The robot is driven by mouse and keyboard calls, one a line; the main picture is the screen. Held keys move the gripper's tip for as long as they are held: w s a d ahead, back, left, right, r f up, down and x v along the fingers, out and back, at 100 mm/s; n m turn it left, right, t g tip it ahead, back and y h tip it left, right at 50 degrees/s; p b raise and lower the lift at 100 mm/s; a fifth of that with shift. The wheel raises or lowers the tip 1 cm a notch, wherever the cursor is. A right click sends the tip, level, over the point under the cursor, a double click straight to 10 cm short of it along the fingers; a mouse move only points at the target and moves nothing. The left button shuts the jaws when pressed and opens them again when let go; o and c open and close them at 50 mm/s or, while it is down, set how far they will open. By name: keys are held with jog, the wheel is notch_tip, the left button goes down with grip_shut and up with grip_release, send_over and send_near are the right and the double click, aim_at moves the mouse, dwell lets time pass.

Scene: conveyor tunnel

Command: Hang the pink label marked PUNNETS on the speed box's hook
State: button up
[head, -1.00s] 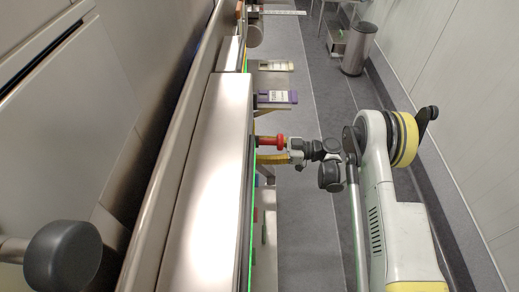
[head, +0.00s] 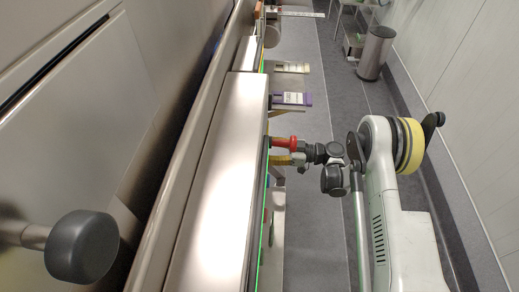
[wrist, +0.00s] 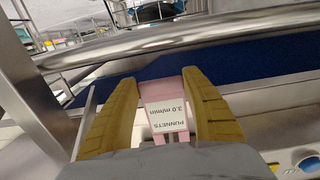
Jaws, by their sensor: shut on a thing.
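The pink label (wrist: 164,93), printed PUNNETS 3.0 m/min, shows upside down in the wrist view between the two yellow fingers of my gripper (wrist: 163,98). My gripper is shut on it. In the head view my gripper (head: 283,160) is beside the long steel housing's right edge, and the label cannot be made out there. I cannot pick out the speed box or its hook for certain in either view. A red part (head: 284,142) sits right beside my gripper in the head view.
A purple-edged label (head: 292,99) and a pale label (head: 292,67) stick out from the line farther along. The steel housing (head: 222,170) runs along the left. A steel rail (wrist: 190,36) and blue belt (wrist: 235,62) cross the wrist view. A bin (head: 376,52) stands far right.

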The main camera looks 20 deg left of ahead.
jog(key=shift+f, duration=0.85)
jog(key=o, duration=1.4)
jog(key=v, duration=1.2)
